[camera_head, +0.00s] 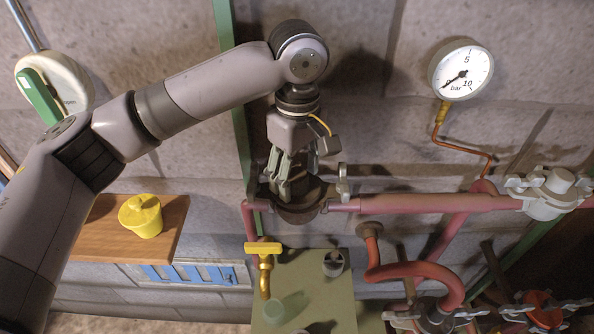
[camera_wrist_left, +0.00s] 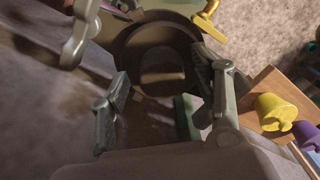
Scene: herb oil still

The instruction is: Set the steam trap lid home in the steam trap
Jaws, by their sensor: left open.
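The steam trap (camera_head: 302,214) is a dark brown round body in the pink pipe, with grey swing bolts at its sides. In the left wrist view it shows as a dark ring (camera_wrist_left: 122,45) with a paler brown rounded shape inside. I cannot tell whether that inner shape is the steam trap lid or the inside of the trap. My left gripper (camera_head: 281,187) points down right over the trap. Its fingers are apart in the left wrist view (camera_wrist_left: 160,90), with nothing clearly held between them. The fingers partly hide the trap in the head view. My right gripper is out of view.
A yellow lidded pot (camera_head: 141,216) stands on a wooden shelf (camera_head: 104,240) at the left. A pressure gauge (camera_head: 462,70) is at upper right. A grey clamped fitting (camera_head: 548,193) sits on the pipe at right. A yellow-handled valve (camera_head: 264,250) and a green box (camera_head: 310,285) are below the trap.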

